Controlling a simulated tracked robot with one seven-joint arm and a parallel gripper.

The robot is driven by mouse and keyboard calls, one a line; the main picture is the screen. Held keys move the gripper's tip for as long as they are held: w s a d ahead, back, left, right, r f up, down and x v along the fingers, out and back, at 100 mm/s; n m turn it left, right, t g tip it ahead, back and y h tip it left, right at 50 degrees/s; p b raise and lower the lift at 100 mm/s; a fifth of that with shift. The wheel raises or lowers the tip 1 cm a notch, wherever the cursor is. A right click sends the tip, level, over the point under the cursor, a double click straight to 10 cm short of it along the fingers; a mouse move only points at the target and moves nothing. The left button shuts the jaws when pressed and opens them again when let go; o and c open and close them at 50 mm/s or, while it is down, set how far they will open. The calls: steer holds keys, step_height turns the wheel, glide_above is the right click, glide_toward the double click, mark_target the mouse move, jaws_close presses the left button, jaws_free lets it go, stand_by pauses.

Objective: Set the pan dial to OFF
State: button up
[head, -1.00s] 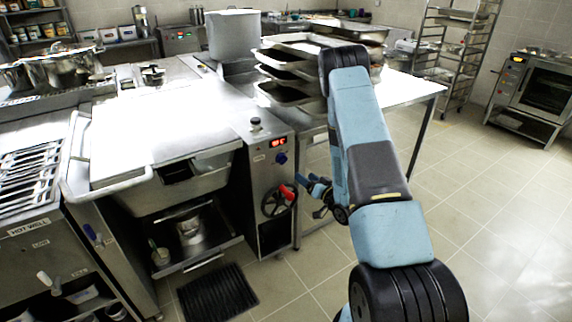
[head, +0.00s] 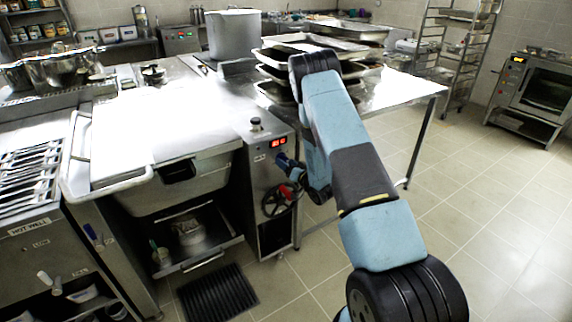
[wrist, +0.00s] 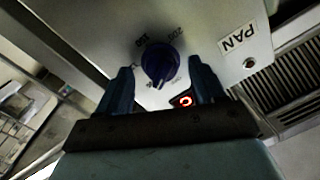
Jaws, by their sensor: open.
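The blue pan dial (wrist: 158,62) sits on the steel panel marked PAN (wrist: 238,40). In the wrist view its narrow grip points toward the bottom of the picture, and markings including 110 and 200 show around it, upside down. I cannot read OFF. My gripper (wrist: 161,66) is open, with one blue finger on each side of the dial. A gap shows beside the dial, so it is not clamped. In the head view my gripper (head: 287,164) is at the panel front and largely covers the dial. The red-lit display (head: 279,142) is just above it.
A handwheel with a red handle (head: 286,191) is just below my gripper. A black knob (head: 256,124) stands on top of the panel housing. The steel table (head: 405,88) with stacked trays is behind my arm. Open floor (head: 470,215) lies to the right.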

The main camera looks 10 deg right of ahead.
steer(key=shift+w+a, duration=0.2)
steer(key=shift+w, duration=0.25)
steer(key=c, duration=1.1)
steer(key=shift+o, duration=0.2)
steer(key=shift+n, duration=0.4)
steer(key=n+h, duration=0.1)
steer(key=n, duration=0.9)
steer(key=shift+r+n, duration=0.1)
steer(key=shift+n, duration=0.2)
